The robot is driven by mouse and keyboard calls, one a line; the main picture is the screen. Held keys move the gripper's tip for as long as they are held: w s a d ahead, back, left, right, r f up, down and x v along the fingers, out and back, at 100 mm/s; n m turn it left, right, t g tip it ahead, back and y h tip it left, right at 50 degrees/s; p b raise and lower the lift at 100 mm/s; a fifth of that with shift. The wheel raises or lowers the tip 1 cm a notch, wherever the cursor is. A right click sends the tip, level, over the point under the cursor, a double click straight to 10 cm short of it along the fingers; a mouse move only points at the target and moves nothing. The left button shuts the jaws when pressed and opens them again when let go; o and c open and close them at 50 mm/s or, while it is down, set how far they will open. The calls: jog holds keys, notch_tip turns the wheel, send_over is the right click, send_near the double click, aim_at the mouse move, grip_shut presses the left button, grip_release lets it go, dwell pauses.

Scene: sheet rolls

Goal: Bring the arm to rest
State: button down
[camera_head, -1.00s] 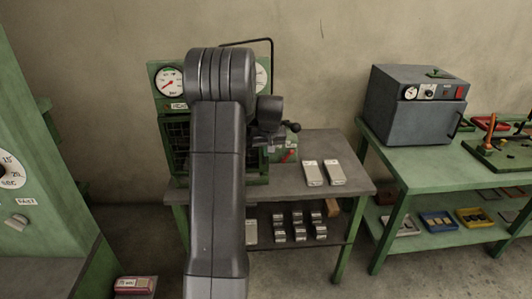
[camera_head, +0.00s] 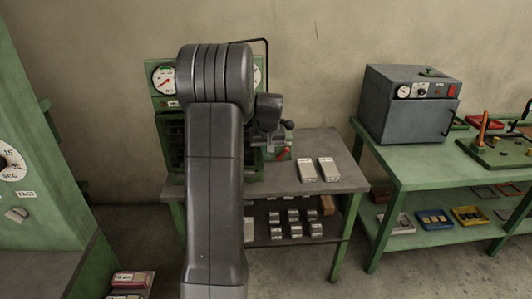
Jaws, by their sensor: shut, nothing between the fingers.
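My dark grey arm (camera_head: 214,170) rises through the left middle of the head view, its big rounded elbow joint (camera_head: 215,72) at the top. A smaller dark wrist part (camera_head: 269,106) shows just right of the elbow, in front of the green machine. I cannot make out my gripper's fingers; they are hidden behind the arm or blend into the machine. No held object is visible.
Behind my arm, a grey-topped table (camera_head: 340,176) bears a green machine with gauges (camera_head: 163,79) and two pale blocks (camera_head: 306,170). Right of it, a green table (camera_head: 400,160) bears a grey oven (camera_head: 408,104). A green cabinet (camera_head: 40,190) stands at left.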

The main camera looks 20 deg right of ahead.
jog(key=b+v, duration=0.1)
jog(key=v, duration=0.7)
jog(key=shift+w+r, duration=0.2)
jog(key=shift+r, duration=0.05)
